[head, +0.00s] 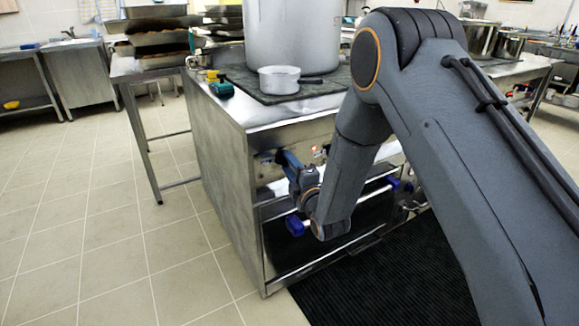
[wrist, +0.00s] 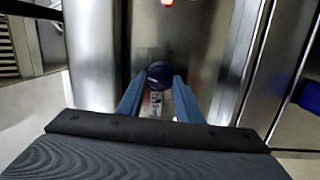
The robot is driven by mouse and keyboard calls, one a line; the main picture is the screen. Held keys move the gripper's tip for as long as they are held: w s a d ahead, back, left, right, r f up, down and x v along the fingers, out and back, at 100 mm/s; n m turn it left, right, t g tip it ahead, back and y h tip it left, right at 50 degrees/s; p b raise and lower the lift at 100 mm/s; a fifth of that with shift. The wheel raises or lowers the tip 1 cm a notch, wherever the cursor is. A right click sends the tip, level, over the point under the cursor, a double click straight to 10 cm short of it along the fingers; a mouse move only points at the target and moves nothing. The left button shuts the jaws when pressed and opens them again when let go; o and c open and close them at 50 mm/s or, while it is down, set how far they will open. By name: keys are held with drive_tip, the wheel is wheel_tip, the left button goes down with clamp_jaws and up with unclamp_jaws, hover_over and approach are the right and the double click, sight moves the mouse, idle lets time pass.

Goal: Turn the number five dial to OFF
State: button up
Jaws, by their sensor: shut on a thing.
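In the wrist view a dark blue round dial (wrist: 160,70) stands on the steel front panel. My gripper (wrist: 159,82) has its two blue-grey fingers on either side of the dial, shut on it. A small white label (wrist: 156,104) shows between the fingers; its print is too blurred to read, so I cannot tell the dial's number or setting. In the head view my gripper (head: 284,158) is at the upper left of the stove's front (head: 262,190), and my arm hides much of the panel.
A small red-orange light (head: 316,149) is on the panel. Steel bars with blue ends (head: 296,225) cross the front below the gripper. A large stockpot (head: 292,35) and a small saucepan (head: 279,79) stand on top. Tiled floor (head: 110,225) at left is clear; a black mat (head: 390,280) lies in front.

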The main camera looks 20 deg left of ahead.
drive_tip(key=shift+f+n, duration=0.15)
drive_tip(key=shift+n, duration=1.55)
drive_tip(key=o, duration=1)
drive_tip(key=shift+v, duration=3.9)
drive_tip(key=shift+w+d, duration=0.1)
drive_tip(key=shift+w, duration=0.05)
